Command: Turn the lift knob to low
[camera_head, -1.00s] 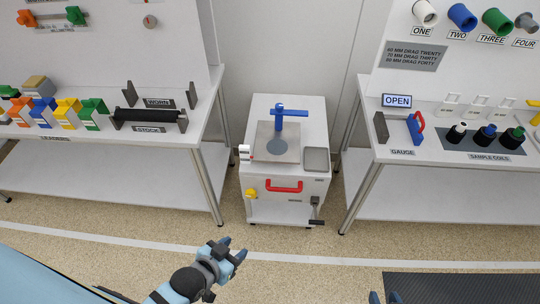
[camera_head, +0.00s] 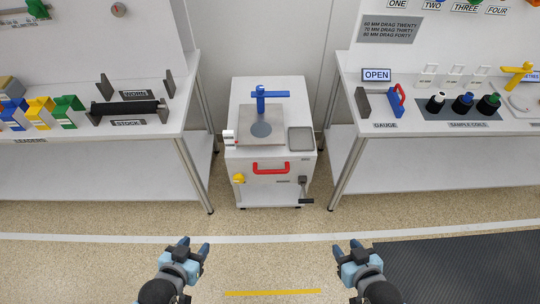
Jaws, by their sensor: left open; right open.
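A white cabinet (camera_head: 300,168) stands between the two benches. On its front are a yellow knob (camera_head: 238,178), a red handle (camera_head: 270,168) and a dark lever (camera_head: 305,190). No label reading lift or low can be made out, and the yellow knob's setting is too small to read. A small round reddish knob (camera_head: 118,9) is on the left wall panel. My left gripper (camera_head: 193,245) is open and empty, in front of the cabinet and to its left. My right gripper (camera_head: 345,247) is open and empty, to its right. Both are well apart from the cabinet.
On the cabinet top are a blue post with an arm (camera_head: 262,98) and a grey tray (camera_head: 300,139). The left bench (camera_head: 100,165) and right bench (camera_head: 440,165) flank it. Floor in front is clear, with a white line (camera_head: 270,239) and a dark mat (camera_head: 460,265).

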